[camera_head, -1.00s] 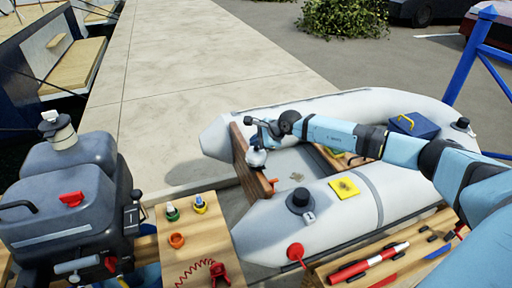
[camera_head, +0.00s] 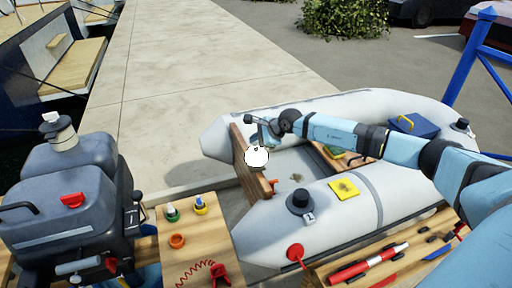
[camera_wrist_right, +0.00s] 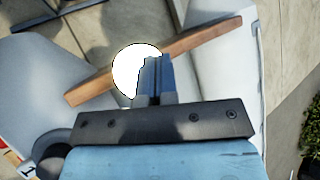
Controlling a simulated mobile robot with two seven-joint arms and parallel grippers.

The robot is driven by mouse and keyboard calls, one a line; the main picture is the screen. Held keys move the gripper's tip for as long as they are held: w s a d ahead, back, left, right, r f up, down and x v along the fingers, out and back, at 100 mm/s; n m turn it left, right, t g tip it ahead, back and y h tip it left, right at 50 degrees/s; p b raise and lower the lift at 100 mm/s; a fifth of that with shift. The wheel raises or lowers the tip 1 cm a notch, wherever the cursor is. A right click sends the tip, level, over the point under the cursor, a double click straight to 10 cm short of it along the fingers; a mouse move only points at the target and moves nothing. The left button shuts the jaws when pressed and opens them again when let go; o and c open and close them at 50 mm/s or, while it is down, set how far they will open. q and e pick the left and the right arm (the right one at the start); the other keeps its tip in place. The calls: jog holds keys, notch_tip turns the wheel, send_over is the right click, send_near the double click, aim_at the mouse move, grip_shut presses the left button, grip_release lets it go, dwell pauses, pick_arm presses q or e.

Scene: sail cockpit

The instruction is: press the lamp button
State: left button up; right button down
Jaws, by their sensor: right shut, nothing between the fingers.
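The lamp (camera_head: 256,157) is a small round shape, glowing solid white, at the wooden transom board of the grey inflatable dinghy. It also shows in the right wrist view (camera_wrist_right: 125,72) as a flat bright disc, partly hidden behind my fingers. My right gripper (camera_head: 260,138) is shut and empty, pointing down at the lamp's top. In the right wrist view the closed fingers (camera_wrist_right: 154,72) overlap the disc's right side. The glare and the fingers hide the button, so I cannot tell whether they touch it. My left gripper is not in view.
The wooden transom (camera_head: 247,160) runs beside the lamp. The dinghy (camera_head: 275,225) holds a blue box (camera_head: 414,126) and a yellow sponge-like pad (camera_head: 343,189). A grey outboard motor (camera_head: 70,205) stands left. A wooden bench (camera_head: 195,245) carries small bottles. The pavement behind is clear.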

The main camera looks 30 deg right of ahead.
aim_at(256, 149)
jog(key=shift+r+p, duration=1)
jog(key=shift+r, duration=0.6)
notch_tip(256, 149, up, 3)
jog(key=shift+f+p, duration=0.1)
jog(key=shift+p, duration=0.55)
